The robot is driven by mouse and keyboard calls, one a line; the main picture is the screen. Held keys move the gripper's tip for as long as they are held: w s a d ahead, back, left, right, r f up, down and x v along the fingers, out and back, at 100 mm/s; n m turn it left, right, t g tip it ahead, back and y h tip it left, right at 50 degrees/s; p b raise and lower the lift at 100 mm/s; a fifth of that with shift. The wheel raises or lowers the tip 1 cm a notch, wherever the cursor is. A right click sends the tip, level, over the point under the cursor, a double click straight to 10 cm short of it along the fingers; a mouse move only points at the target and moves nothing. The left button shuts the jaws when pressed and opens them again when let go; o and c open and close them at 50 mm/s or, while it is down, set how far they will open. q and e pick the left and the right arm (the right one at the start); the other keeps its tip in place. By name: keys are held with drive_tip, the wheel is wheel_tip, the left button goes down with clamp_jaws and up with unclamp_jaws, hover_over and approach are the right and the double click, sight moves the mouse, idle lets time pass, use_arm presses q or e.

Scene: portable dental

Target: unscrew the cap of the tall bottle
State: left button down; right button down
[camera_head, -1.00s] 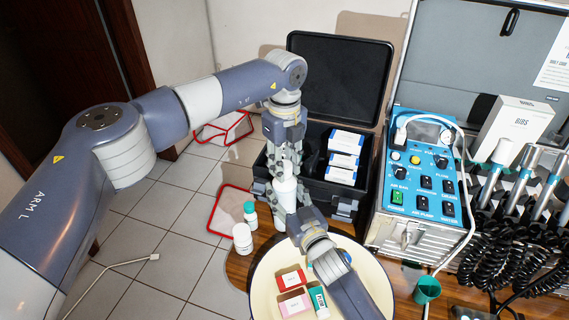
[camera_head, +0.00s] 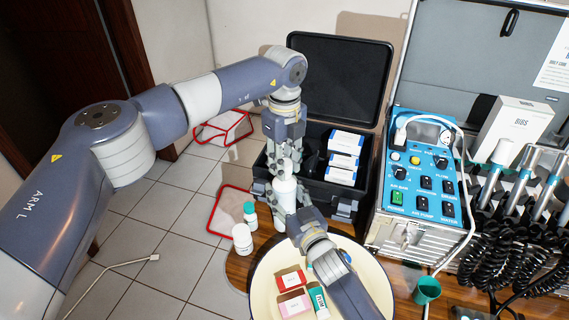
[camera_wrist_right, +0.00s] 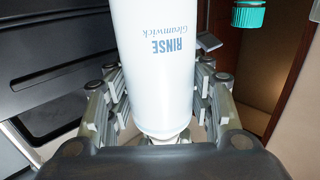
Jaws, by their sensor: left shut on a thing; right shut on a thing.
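The tall bottle (camera_head: 284,190) is white and stands upright between my two grippers in the head view. In the right wrist view the bottle (camera_wrist_right: 155,75) fills the middle, its "RINSE Gleamwick" label upside down. My right gripper (camera_head: 288,210) is shut on the bottle's body, with its fingers (camera_wrist_right: 158,90) on both sides of it. My left gripper (camera_head: 285,166) points down from above and is shut at the bottle's top, around the cap. The cap itself is hidden by the left fingers.
A small teal-capped bottle (camera_head: 250,215) and a white jar (camera_head: 242,239) stand left of the tall bottle. A round tray (camera_head: 262,290) with small boxes and a tube is in front. An open black case (camera_head: 340,190) is behind; a blue control unit (camera_head: 420,180) stands right.

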use_arm(q)
drive_tip(key=shift+r, duration=0.75)
use_arm(e)
drive_tip(key=shift+f, duration=0.1)
use_arm(q)
drive_tip(key=shift+r, duration=2)
use_arm(e)
drive_tip(key=c, duration=0.7)
unclamp_jaws()
